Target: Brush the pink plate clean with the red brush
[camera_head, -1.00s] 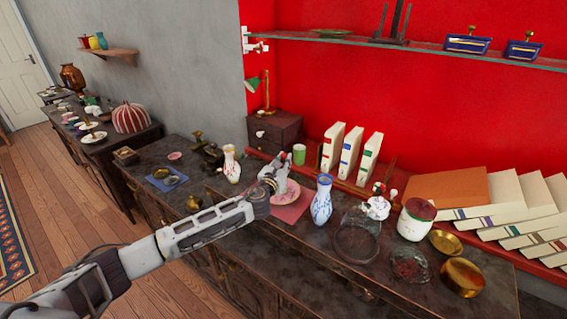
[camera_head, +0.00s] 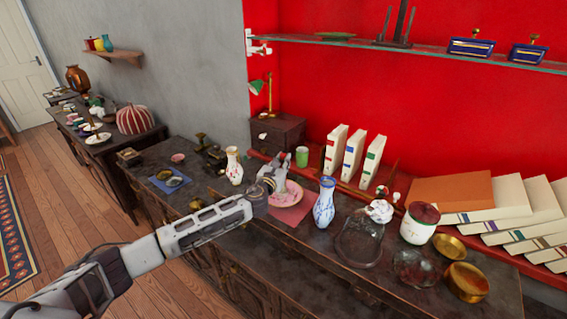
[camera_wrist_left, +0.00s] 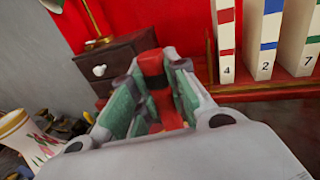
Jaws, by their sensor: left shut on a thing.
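The pink plate (camera_head: 292,200) lies on a reddish square mat (camera_head: 288,215) on the dark cabinet top, partly hidden behind my left gripper. My left gripper (camera_head: 280,172) is over the far left part of the plate. In the wrist view its green-padded fingers (camera_wrist_left: 155,90) are closed around a red piece, which seems to be the red brush (camera_wrist_left: 152,68). The brush can hardly be made out in the head view, and I cannot tell whether it touches the plate. My right gripper is not in view.
A floral white vase (camera_head: 234,166) stands left of the plate and a blue-patterned vase (camera_head: 324,203) right of it. A green cup (camera_head: 302,156), a small drawer box (camera_head: 276,134) and upright books (camera_head: 353,155) stand behind. Glass and brass dishes crowd the right.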

